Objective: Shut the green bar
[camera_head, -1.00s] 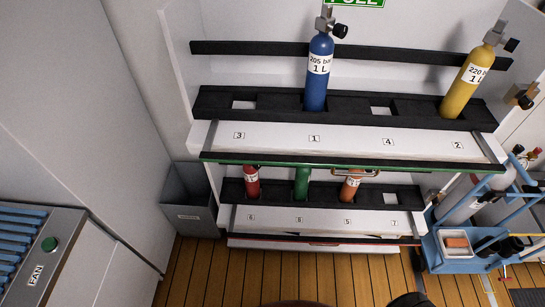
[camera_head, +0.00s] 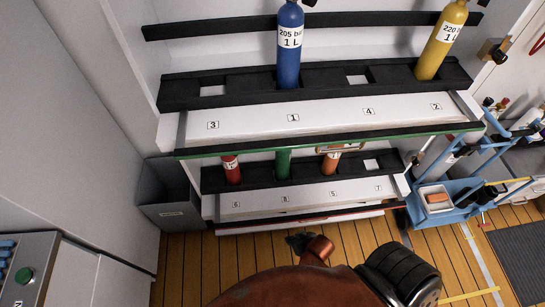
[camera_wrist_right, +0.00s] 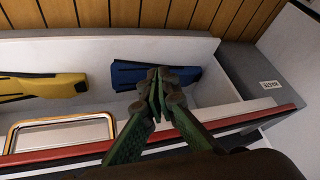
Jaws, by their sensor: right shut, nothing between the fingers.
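The green bar (camera_head: 420,136) runs along the front edge of the upper shelf in the head view, with a copper-coloured handle (camera_head: 340,148) near its middle. My right gripper (camera_head: 298,243) shows small and dark at the bottom of the head view, below the rack and apart from the green bar. In the right wrist view its green fingers (camera_wrist_right: 158,85) are shut with nothing between them. They appear in front of an open compartment with a red front edge (camera_wrist_right: 60,154) and a gold handle (camera_wrist_right: 62,121). My left gripper is not in view.
A blue cylinder (camera_head: 290,50) and a yellow cylinder (camera_head: 440,42) stand on the upper shelf. Red (camera_head: 231,170), green (camera_head: 283,164) and orange (camera_head: 330,162) cylinders stand below. A grey bin (camera_head: 168,195) is left of the rack, a blue cart (camera_head: 445,212) right. Wooden floor lies in front.

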